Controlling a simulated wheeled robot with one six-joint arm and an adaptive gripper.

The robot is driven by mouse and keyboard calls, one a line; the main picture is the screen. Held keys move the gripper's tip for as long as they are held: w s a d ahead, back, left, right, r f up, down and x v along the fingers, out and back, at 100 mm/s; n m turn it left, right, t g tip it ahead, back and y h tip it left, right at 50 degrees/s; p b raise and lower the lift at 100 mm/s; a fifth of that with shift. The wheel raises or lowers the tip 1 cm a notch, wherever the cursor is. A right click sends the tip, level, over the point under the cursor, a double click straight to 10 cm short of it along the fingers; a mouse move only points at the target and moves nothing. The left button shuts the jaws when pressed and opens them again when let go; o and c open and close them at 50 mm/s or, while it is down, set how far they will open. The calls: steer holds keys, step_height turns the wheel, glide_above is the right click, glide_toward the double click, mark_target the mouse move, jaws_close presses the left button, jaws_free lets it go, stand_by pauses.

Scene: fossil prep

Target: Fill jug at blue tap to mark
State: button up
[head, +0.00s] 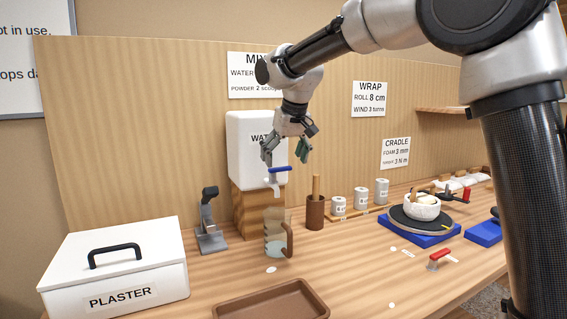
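The blue tap (280,169) is a blue lever on a pale spout at the front of the white water tank (240,130). The clear jug (272,228) with a brown handle stands upright on the bench below the spout. Pale blue water shows in the jug's lower part. I cannot make out the mark or a stream from the spout. My gripper (285,156) points down just above the blue lever, its fingers apart with nothing between them. I cannot tell whether a finger touches the lever.
A grey stand (209,222) and the white plaster box (112,262) are left of the jug. A brown cup (315,212) with a stick is to its right. A brown tray (271,302) lies at the front. Grey canisters (361,198) and a turntable with a bowl (422,208) stand farther right.

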steer(key=shift+a+x, duration=0.2)
steer(key=shift+x, duration=0.8)
steer(key=shift+r, duration=0.1)
steer(key=c, duration=1)
steer(key=shift+w+n+y, duration=0.35)
steer(key=shift+n+y, duration=0.05)
steer(key=shift+n, duration=0.6)
steer(key=n, duration=0.1)
steer(key=n+g+y, duration=0.1)
steer(key=n, duration=0.1)
steer(key=shift+w+a+n, duration=0.15)
steer(key=shift+w+n, duration=0.15)
steer(key=o, duration=1)
steer(key=v, duration=0.8)
